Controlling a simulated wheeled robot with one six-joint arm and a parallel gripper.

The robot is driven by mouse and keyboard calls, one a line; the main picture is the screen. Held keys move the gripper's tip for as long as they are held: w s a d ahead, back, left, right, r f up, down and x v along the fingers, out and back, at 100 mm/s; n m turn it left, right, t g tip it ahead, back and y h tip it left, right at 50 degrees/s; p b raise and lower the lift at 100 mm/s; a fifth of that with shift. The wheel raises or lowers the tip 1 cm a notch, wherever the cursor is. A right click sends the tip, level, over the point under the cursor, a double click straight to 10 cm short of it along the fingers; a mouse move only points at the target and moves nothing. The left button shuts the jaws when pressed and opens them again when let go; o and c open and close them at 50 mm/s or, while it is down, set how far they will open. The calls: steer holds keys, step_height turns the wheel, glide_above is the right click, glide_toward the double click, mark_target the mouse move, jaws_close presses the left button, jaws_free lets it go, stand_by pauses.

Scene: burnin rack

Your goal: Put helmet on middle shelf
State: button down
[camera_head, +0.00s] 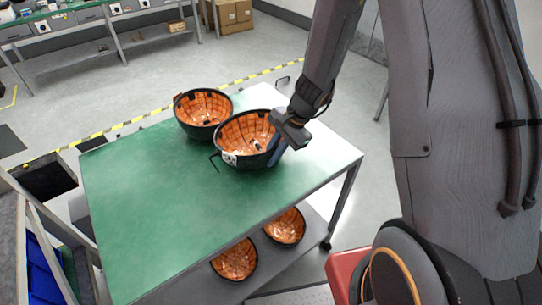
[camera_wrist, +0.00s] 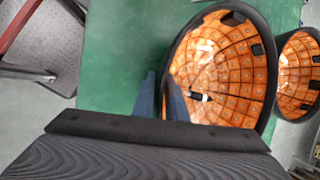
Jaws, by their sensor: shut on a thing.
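A dark helmet with an orange grid lining (camera_head: 243,134) is open side up over the green top of the cart. My gripper (camera_head: 281,148) is shut on its right rim. In the wrist view the two blue fingers (camera_wrist: 164,92) straddle the rim of this helmet (camera_wrist: 222,75). I cannot tell whether it touches the surface. A second similar helmet (camera_head: 202,110) sits just behind it to the left, and shows at the right edge of the wrist view (camera_wrist: 297,72). The cart's lower shelf (camera_head: 277,268) holds two more such helmets, one (camera_head: 235,261) beside the other (camera_head: 286,227).
The green cart top (camera_head: 150,200) is clear at the left and front. A metal frame with a blue bin (camera_head: 42,268) stands at the lower left. A workbench (camera_head: 80,22) and cardboard boxes (camera_head: 235,14) are at the back. Open floor with yellow-black tape lies behind the cart.

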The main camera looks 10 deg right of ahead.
steer(key=shift+f, duration=0.3)
steer(key=shift+f, duration=0.1)
steer(key=c, duration=2.2)
jaws_free()
steer(key=shift+f, duration=0.1)
steer(key=o, duration=0.4)
steer(key=shift+o, duration=0.2)
